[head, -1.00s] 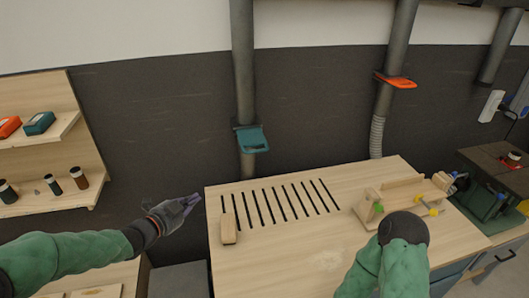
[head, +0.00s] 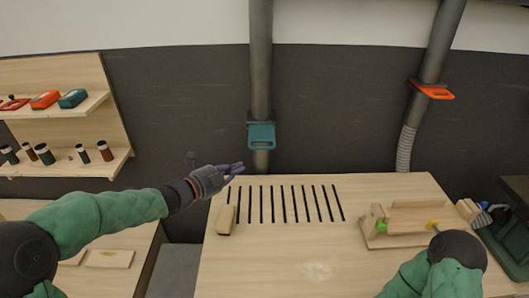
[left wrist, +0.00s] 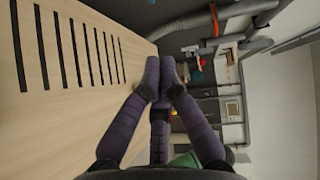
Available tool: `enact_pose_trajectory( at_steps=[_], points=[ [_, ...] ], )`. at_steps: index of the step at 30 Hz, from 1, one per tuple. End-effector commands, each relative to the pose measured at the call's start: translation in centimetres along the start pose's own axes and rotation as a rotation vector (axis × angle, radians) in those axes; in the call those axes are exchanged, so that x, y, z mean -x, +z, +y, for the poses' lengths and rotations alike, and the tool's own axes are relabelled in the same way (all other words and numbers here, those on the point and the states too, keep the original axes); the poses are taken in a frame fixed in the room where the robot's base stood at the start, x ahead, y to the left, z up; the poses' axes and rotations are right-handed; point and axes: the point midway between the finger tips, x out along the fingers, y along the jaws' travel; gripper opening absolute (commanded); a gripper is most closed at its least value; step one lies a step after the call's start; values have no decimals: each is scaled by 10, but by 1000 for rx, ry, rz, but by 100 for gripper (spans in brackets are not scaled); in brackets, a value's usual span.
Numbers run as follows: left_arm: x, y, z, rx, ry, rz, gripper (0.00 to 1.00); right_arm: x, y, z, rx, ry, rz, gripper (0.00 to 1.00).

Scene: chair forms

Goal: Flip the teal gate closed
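The teal gate (head: 262,136) is a flat flap with a slot, mounted on the left vertical grey pipe (head: 261,60) above the back of the workbench. It sticks out and hangs forward from its collar. My left gripper (head: 238,168) is below and slightly left of the gate, apart from it and holding nothing. In the left wrist view its purple fingers (left wrist: 160,65) come together with their tips nearly touching. My right arm is at the lower right; its gripper does not show.
The slotted wooden workbench (head: 265,265) lies below, with a wooden block (head: 226,219) at its left and a wooden fixture (head: 412,222) at its right. An orange gate (head: 432,90) is on the right pipe. Shelves (head: 75,105) with small items stand left. Space before the teal gate is clear.

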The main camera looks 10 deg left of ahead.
Motion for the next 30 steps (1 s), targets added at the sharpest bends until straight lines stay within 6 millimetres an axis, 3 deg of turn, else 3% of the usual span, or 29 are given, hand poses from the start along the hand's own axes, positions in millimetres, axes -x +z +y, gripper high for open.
enact_pose_trajectory(
  at_steps=[6, 11, 25, 30],
  points=[
    [-2, 0, 0, 1, 0, 0, 0, 0, 0, 0, 0, 0, 0, 40],
    [-16, 0, 2, 2, 2, 2, 0, -2, 0, 1, 0, 0, 0, 40],
    [-101, -1, 1, 2, 1, 2, 0, -7, 0, 3, 0, 0, 0, 40],
    [-114, 14, -1, 3, 1, -1, 0, 3, 0, -1, 0, 0, 0, 40]
  ],
)
